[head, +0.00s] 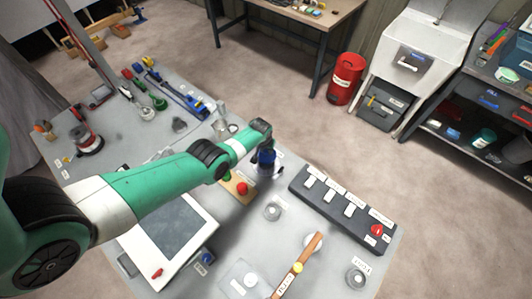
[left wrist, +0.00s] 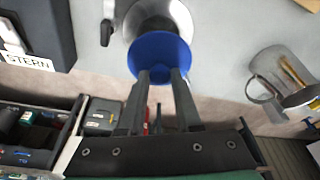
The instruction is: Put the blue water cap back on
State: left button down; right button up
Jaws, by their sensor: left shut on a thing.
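My left gripper (head: 264,140) reaches over the grey bench in the head view, pointing down. It is shut on the blue cap (head: 267,158), which shows just below the fingers. In the left wrist view, the fingertips (left wrist: 162,78) pinch the near edge of the blue cap (left wrist: 160,48). A round, pale metal fitting (left wrist: 183,14) with a dark middle lies behind the cap, partly hidden by it. I cannot tell whether the cap touches the fitting. My right gripper is not in view.
A black switch panel (head: 342,207) lies right of the gripper. Round metal fittings (head: 272,211) sit in front, near an orange-brown bar (head: 309,252). A red button (head: 242,188) is close by the arm. A clear mug (left wrist: 280,68) with items shows in the left wrist view.

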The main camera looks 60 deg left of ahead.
aim_at(266, 156)
pick_arm(q)
jog(key=shift+d+f+b, duration=0.1)
jog(key=shift+f+b, duration=2.8)
jog(key=shift+f, duration=0.25)
jog(key=shift+f, duration=0.15)
jog(key=shift+c, duration=0.2)
grip_release()
notch_tip(266, 156, up, 7)
jog(key=p, duration=0.7)
